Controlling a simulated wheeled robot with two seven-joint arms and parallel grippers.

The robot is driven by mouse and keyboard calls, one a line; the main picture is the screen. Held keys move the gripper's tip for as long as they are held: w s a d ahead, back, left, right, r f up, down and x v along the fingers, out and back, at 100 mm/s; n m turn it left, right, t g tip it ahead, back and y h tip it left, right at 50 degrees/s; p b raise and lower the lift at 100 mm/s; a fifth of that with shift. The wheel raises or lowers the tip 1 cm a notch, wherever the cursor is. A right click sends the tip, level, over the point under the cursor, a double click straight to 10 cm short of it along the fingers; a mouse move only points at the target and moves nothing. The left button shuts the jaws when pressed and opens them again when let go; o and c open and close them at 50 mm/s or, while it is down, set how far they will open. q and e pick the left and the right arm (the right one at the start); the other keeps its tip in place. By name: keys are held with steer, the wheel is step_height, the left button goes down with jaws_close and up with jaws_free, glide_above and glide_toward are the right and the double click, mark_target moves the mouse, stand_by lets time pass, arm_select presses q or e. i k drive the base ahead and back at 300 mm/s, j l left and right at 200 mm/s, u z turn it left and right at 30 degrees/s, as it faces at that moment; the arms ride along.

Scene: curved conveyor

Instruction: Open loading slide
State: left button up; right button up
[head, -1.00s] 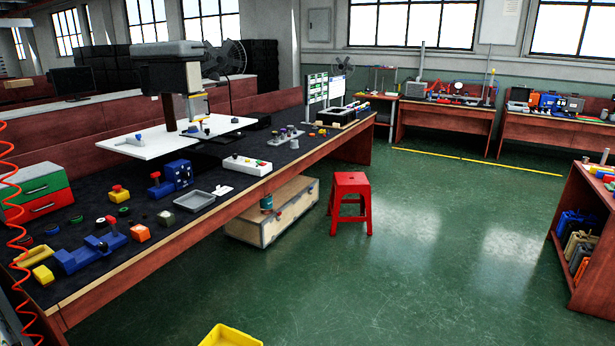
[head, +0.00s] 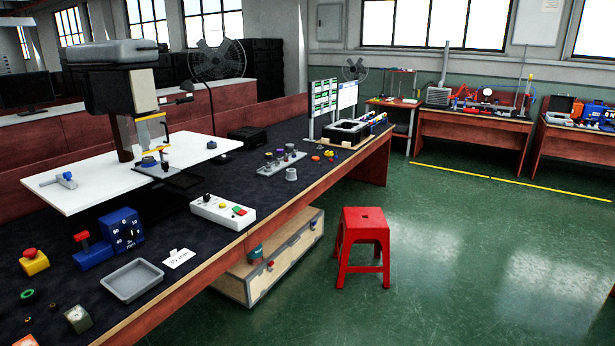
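Neither of my grippers is in view. A grey and black bench machine (head: 110,78) stands on the long workbench at the left, with a wide white board (head: 100,183) around its base. A clear guard with yellow edges (head: 150,132) hangs at its front above a small blue part. A dark, thin frame (head: 185,180) juts out beside the board. I cannot tell which part is the loading slide, or whether it is open or shut.
On the workbench (head: 300,190) are a white control box (head: 222,211), a grey tray (head: 132,280), a blue dial unit (head: 121,229) and a red-and-yellow button (head: 33,261). A red stool (head: 362,245) and a wooden crate (head: 275,262) stand right of the bench. Green floor (head: 470,270) is clear.

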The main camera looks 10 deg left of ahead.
mark_target(161, 170)
steer(key=i+u, duration=0.2)
steer(key=i, duration=0.35)
steer(key=i+l+u, duration=0.15)
steer(key=i, duration=0.35)
steer(key=i+l+u, duration=0.2)
steer(key=i, duration=0.3)
